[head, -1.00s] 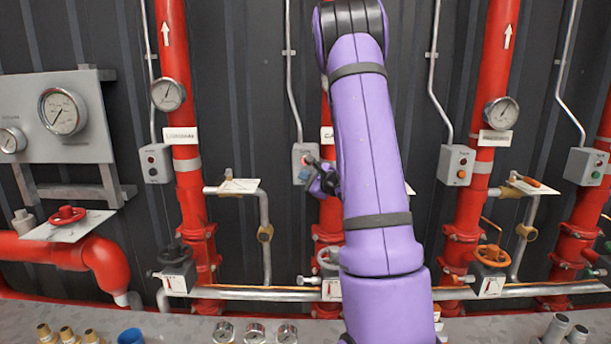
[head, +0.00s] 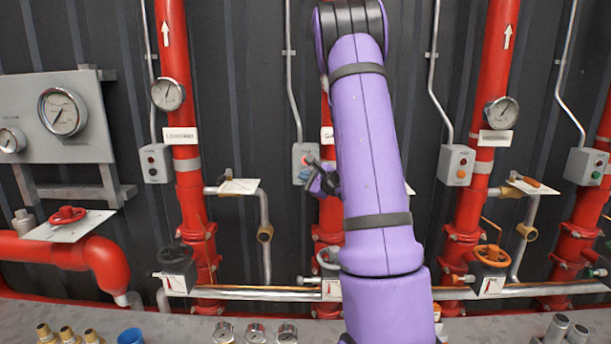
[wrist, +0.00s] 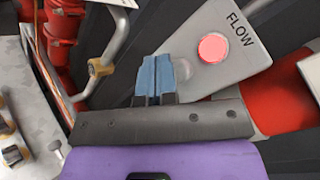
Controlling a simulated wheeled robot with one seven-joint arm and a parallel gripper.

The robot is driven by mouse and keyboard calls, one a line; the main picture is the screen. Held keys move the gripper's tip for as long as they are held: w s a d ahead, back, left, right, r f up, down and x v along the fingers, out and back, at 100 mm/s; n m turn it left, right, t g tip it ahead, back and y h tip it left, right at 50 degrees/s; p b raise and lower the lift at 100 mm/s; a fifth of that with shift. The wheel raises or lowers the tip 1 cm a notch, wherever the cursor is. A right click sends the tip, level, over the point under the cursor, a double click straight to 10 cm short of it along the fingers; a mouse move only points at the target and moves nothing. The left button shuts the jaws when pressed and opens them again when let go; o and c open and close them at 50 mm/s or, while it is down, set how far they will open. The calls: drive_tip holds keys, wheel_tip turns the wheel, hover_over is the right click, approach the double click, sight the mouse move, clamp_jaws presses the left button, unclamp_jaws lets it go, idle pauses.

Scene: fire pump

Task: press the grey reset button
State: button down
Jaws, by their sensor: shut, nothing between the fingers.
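The grey control box (head: 299,152) in the middle of the head view is partly covered by my gripper (head: 306,174). The wrist view shows the same box face (wrist: 203,22) tilted, marked FLOW, with a lit red round lamp or button (wrist: 213,48). A pale grey round button (wrist: 183,69) lies below it, partly hidden beside my fingers. My gripper (wrist: 155,72) is shut and empty, its blue fingertips in front of the box's lower part. I cannot tell whether the fingertips touch the grey button.
Similar boxes sit left (head: 155,163) and right (head: 456,165), beside red vertical pipes. Valve handwheels (head: 491,256), gauges (head: 167,94) and thin grey conduits surround them. A counter along the bottom holds brass fittings, small gauges and a blue cup (head: 131,336).

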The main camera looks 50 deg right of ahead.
drive_tip(key=shift+d, duration=0.1)
drive_tip(key=shift+w+d, duration=0.25)
drive_tip(key=shift+w+d, duration=0.35)
drive_tip(key=shift+d, duration=0.05)
idle(1.0)
drive_tip(key=shift+a, duration=0.1)
drive_tip(key=shift+s+a, duration=0.6)
drive_tip(key=shift+a, duration=0.05)
idle(0.3)
drive_tip(key=shift+s+a, duration=1.65)
drive_tip(key=shift+a, duration=0.25)
